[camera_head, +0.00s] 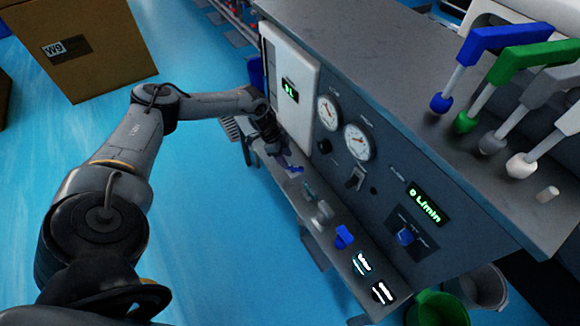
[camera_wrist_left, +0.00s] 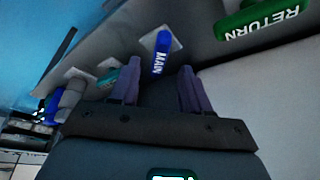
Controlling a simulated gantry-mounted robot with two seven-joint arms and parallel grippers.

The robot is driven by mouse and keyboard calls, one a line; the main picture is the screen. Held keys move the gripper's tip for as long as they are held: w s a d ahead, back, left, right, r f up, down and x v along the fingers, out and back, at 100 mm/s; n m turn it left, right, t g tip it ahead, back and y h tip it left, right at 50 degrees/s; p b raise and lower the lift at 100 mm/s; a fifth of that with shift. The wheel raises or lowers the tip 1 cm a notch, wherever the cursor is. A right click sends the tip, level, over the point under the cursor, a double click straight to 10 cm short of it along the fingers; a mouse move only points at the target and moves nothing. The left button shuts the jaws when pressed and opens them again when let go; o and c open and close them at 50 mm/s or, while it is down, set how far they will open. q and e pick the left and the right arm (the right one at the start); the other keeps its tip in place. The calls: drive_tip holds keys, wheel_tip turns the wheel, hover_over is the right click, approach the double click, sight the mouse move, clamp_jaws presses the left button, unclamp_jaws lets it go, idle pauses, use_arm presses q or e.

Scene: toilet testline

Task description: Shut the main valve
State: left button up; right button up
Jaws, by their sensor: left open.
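The main valve handle (camera_wrist_left: 161,52) is a slim blue lever marked "MAIN" in the left wrist view. It stands out from the grey panel, ahead of and between my fingertips. My left gripper (camera_wrist_left: 159,80) is open, with a purple finger on either side of the handle's line and no visible contact. In the head view my left gripper (camera_head: 288,164) is by the test bench's lower ledge, below the white panel. There I cannot clearly tell the blue handle from the fingers. My right gripper is out of view.
A green handle marked "RETURN" (camera_wrist_left: 262,20) is close at the upper right of the wrist view. A teal part (camera_wrist_left: 108,77) is left of the main handle. A blue valve (camera_head: 344,236) sits farther along the ledge. Gauges (camera_head: 357,142) line the bench face. A cardboard box (camera_head: 100,50) stands behind.

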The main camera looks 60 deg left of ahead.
sight(290, 165)
use_arm(q)
drive_tip(key=shift+b+x, duration=0.9)
drive_tip(key=shift+x, duration=1.35)
drive_tip(key=shift+c, duration=0.3)
clamp_jaws()
